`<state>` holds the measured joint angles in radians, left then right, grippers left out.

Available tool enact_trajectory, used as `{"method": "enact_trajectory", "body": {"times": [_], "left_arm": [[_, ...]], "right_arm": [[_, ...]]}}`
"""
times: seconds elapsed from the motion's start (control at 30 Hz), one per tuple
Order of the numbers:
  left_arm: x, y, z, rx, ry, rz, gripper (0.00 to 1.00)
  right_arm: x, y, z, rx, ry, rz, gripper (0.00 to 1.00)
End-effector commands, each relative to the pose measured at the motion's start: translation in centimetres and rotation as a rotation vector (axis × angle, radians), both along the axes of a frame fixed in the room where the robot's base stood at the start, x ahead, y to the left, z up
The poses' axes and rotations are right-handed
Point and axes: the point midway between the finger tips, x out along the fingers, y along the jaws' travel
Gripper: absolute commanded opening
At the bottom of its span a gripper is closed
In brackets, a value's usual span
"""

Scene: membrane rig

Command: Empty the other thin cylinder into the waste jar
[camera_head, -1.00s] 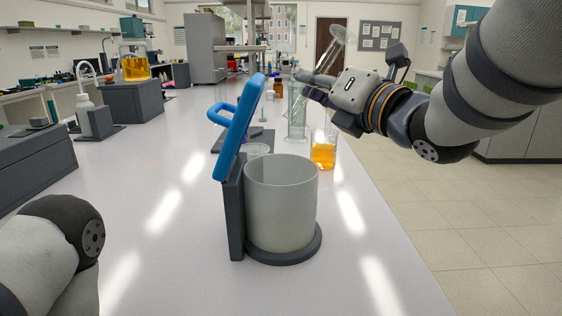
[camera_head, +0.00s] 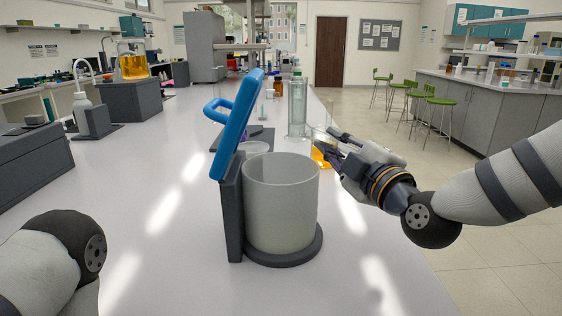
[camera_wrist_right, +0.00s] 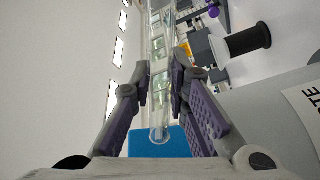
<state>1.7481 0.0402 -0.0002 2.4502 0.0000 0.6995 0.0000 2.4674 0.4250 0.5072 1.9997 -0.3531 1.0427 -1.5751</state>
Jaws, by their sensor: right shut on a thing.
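The wide grey-white waste jar (camera_head: 281,205) stands open in the head view, its blue lid (camera_head: 236,125) raised on the left. Part of the jar's label (camera_wrist_right: 308,100) shows in the right wrist view. My right gripper (camera_head: 322,145) is right of and beyond the jar, clear of its mouth. In the wrist view the right gripper (camera_wrist_right: 160,88) is shut on a clear thin cylinder (camera_wrist_right: 159,122), which runs between its fingers. The head view does not show this cylinder clearly. Another clear tall cylinder (camera_head: 297,108) stands upright farther back. My left gripper is out of view.
A beaker of orange liquid (camera_head: 319,157) stands on the bench right behind my right gripper. Dark stands and a white bottle (camera_head: 83,108) line the left side. The bench (camera_head: 170,240) is clear left of the jar and in front.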

Motion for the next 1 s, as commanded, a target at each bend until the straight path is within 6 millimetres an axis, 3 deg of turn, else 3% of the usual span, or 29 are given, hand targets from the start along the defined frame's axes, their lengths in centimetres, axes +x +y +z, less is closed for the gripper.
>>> {"method": "enact_trajectory", "body": {"times": [0.03,0.07,0.13,0.2,0.4,0.6,1.0], "left_arm": [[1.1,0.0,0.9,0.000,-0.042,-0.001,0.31],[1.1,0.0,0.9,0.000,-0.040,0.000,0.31],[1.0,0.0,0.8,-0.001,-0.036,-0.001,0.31],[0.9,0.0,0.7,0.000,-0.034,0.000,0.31],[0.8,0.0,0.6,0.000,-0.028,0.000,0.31],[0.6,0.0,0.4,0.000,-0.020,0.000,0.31],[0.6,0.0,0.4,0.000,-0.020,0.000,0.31]], "right_arm": [[-0.7,0.5,2.0,0.080,0.009,0.005,0.00],[-0.7,0.7,2.3,0.144,0.038,0.006,0.00],[-1.0,1.4,0.8,0.293,0.120,0.003,0.00],[-1.0,1.5,1.9,0.448,0.187,0.002,0.00],[-0.3,0.1,-1.2,0.785,0.358,-0.004,0.00],[-0.1,-0.3,-3.1,0.960,0.440,-0.003,0.00],[-0.1,-0.5,-3.5,1.013,0.464,-0.002,0.00]]}}
